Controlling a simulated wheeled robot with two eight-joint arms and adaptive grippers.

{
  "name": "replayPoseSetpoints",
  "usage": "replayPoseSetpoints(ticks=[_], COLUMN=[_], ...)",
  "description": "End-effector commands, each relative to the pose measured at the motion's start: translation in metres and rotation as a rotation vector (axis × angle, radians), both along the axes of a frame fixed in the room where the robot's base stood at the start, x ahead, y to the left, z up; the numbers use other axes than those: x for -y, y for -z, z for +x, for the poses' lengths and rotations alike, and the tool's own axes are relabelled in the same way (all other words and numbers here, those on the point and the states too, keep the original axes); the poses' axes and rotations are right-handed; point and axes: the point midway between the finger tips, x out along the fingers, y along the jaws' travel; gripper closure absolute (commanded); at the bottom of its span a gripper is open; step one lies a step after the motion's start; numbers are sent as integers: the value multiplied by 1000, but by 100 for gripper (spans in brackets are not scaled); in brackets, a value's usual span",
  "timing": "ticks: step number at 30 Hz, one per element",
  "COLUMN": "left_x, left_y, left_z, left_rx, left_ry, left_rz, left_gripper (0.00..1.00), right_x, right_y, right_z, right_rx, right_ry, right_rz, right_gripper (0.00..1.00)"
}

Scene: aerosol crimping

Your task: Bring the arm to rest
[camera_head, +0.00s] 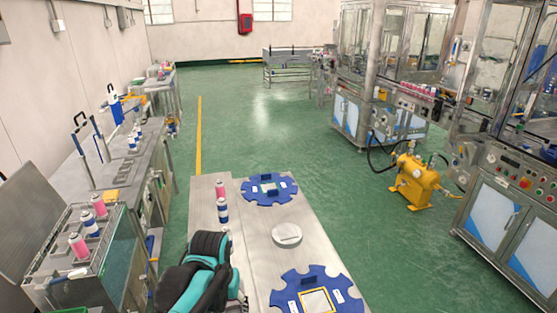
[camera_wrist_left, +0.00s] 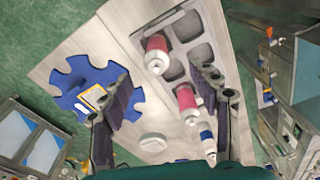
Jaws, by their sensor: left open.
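My left arm, black and teal, comes in at the bottom of the head view, and its gripper is not distinguishable there. In the left wrist view my left gripper (camera_wrist_left: 163,80) shows two dark fingers spread wide apart, with nothing held between them. Below and beyond them a pink can (camera_wrist_left: 156,50) stands in a grey tray (camera_wrist_left: 203,22) with several compartments. Another pink can (camera_wrist_left: 187,100) and a blue-and-white can (camera_wrist_left: 207,135) stand beside it. This pink can (camera_head: 220,188) and blue-and-white can (camera_head: 222,210) also show in the head view. My right gripper is in neither view.
The table (camera_head: 240,250) carries a far blue notched plate (camera_head: 250,190), a round white disc (camera_head: 287,235) and a near blue plate (camera_head: 285,298). Benches with cans (camera_head: 80,246) line the left. A yellow machine (camera_head: 412,180) and cabinets stand right. Green floor is clear between.

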Motion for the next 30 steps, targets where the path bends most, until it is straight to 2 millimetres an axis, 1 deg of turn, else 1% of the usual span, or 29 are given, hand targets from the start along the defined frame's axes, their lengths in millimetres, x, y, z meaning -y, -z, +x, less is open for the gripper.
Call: replayPoseSetpoints(ticks=[1,6,12,15,18,26,29,30], left_x=[-5,-20,-32,-36,-38,-39,-39,-39], left_y=[-2,-9,-6,-3,-1,-1,-1,-1], left_z=[-12,-43,-71,-79,-83,-84,-84,-84], left_rx=[43,223,410,472,507,522,522,521], left_ry=[-4,-14,-22,-24,-26,-26,-26,-26], left_rz=[-3,-10,-6,-3,-1,1,1,1], left_gripper=[39,39,39,39,39,39,62,66], right_x=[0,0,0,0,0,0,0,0], right_y=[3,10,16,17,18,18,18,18], right_z=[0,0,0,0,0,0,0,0], right_rx=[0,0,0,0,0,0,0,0], right_ry=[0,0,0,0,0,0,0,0], right_rz=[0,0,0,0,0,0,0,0], right_gripper=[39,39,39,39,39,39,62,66])
